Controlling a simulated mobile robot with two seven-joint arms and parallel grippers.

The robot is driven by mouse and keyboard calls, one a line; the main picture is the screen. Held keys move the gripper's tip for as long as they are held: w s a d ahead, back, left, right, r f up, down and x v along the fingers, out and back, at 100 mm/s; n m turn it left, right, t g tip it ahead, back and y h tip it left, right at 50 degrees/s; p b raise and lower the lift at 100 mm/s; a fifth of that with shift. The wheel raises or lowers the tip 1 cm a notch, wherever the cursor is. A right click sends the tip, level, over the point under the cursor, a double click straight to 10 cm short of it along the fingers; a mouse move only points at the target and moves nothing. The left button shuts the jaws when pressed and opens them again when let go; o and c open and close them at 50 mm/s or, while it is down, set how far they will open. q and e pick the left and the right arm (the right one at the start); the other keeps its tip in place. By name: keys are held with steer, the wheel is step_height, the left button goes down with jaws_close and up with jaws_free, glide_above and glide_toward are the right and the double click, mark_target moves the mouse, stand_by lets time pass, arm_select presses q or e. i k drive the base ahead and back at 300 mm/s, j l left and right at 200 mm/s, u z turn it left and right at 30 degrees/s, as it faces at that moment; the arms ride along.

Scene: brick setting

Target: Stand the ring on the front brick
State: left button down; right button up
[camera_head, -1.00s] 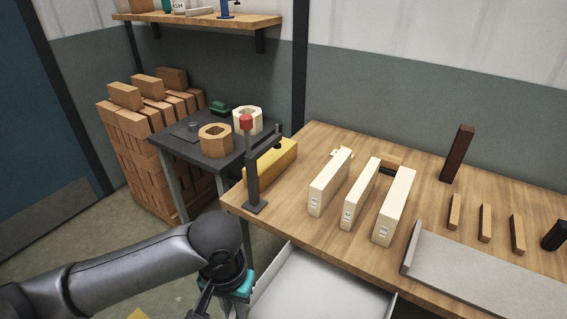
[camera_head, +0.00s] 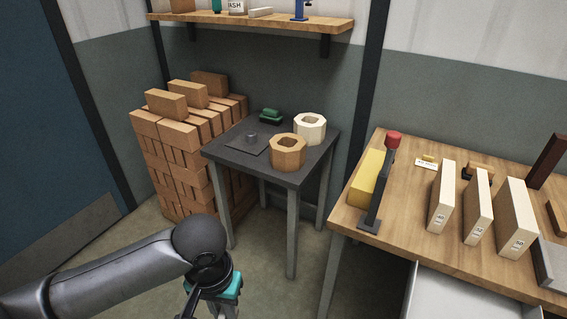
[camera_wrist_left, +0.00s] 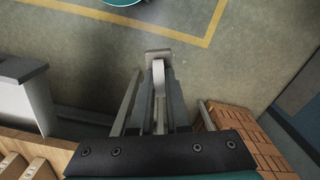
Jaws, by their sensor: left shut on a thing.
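My left gripper (camera_wrist_left: 158,72) is shut on a narrow, pale grey-beige piece (camera_wrist_left: 159,82) with a wider end, seen nearly edge-on in the left wrist view. I cannot tell whether it is a ring. In the head view the left wrist is at the bottom and the fingertips are not shown. A tan octagonal ring-shaped piece (camera_head: 275,154) and a cream one (camera_head: 299,130) stand on the dark side table, apart from the gripper. A stack of orange bricks (camera_head: 184,160) stands left of that table, with several loose bricks on top; which is the front brick is unclear. My right gripper is not in view.
The dark side table (camera_head: 225,152) also holds a flat plate with a short peg and a green item (camera_head: 270,115). The wooden bench (camera_head: 395,222) on the right carries labelled pale blocks (camera_head: 440,200), a yellow block and a red-topped post (camera_head: 380,185). A drawer stands open below it.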

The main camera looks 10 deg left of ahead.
mark_target(164, 94)
steer(key=i+j, duration=0.35)
steer(key=j, duration=0.15)
steer(key=i+j, duration=0.3)
steer(key=j, duration=0.15)
steer(key=i+j, duration=0.35)
steer(key=j, duration=0.15)
steer(key=i+j, duration=0.3)
steer(key=j, duration=0.2)
steer(key=i+j, duration=0.65)
steer(key=j, duration=0.3)
